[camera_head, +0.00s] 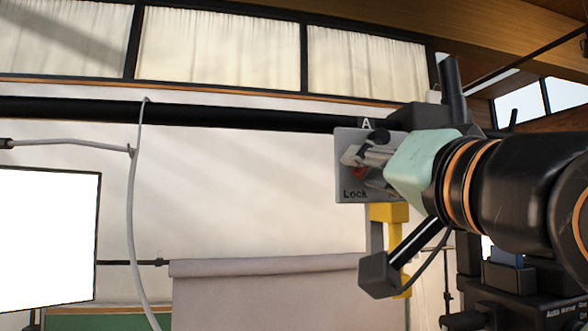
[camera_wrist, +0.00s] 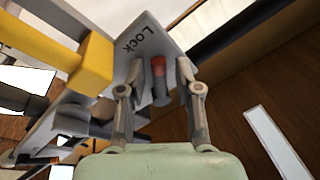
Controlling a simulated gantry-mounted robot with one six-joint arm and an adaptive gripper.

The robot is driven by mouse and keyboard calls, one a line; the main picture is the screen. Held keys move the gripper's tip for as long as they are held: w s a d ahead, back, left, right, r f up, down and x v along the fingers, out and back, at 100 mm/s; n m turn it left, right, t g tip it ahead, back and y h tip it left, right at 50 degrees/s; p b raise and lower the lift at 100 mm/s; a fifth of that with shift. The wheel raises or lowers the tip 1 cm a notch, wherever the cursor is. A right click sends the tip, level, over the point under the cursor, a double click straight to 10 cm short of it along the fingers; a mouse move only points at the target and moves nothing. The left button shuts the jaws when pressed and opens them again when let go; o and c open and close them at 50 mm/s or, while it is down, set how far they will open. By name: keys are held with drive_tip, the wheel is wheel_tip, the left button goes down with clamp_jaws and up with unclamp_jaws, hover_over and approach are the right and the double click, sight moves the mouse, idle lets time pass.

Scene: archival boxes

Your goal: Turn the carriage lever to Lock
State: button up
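The grey carriage plate (camera_head: 342,140) carries the printed word "Lock" at its lower left in the head view. In the wrist view the same plate (camera_wrist: 170,38) shows "Lock" near its edge. The lever (camera_wrist: 160,92), a short dark bar with a red end, shows between my gripper's fingers. In the head view only a bit of red of the lever (camera_head: 360,173) shows below the fingers. My gripper (camera_wrist: 158,68) is open, with a visible gap on each side of the lever. Whether the fingertips reach past the lever is hard to tell. Other plate markings are hidden by the gripper.
A yellow block (camera_head: 389,212) hangs just below the plate; it is close to the left of my fingers in the wrist view (camera_wrist: 92,65). A black horizontal rail (camera_head: 230,117) runs behind. A grey cable (camera_head: 133,200) hangs at left, beside a white panel (camera_head: 45,235).

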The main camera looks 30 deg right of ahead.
drive_tip(key=v, duration=1.2)
drive_tip(key=w+a+f+n+g+y+p, duration=0.15)
drive_tip(key=w+f, duration=0.25)
drive_tip(key=f, duration=0.5)
drive_tip(key=w+a+f+g, duration=0.1)
drive_tip(key=w+a+f, duration=0.2)
drive_tip(key=w+f, duration=0.35)
drive_tip(key=w+a+f+n+g+y+p, duration=0.1)
drive_tip(key=w+a+f, duration=0.2)
drive_tip(key=f, duration=0.7)
drive_tip(key=s+a+f+n+g, duration=0.1)
drive_tip(key=s+a+f+n, duration=0.1)
drive_tip(key=a+f, duration=0.3)
drive_tip(key=s+a+f+n+g+p, duration=0.1)
drive_tip(key=a+f, duration=0.3)
drive_tip(key=f, duration=0.7)
drive_tip(key=s+a+f+n+g+y, duration=0.1)
drive_tip(key=s+a+f+n+g, duration=0.1)
drive_tip(key=f, duration=0.7)
drive_tip(key=s+a+n, duration=0.1)
drive_tip(key=s+a, duration=0.1)
drive_tip(key=a, duration=0.1)
drive_tip(key=shift+a+n+p, duration=0.3)
drive_tip(key=shift+n, duration=0.05)
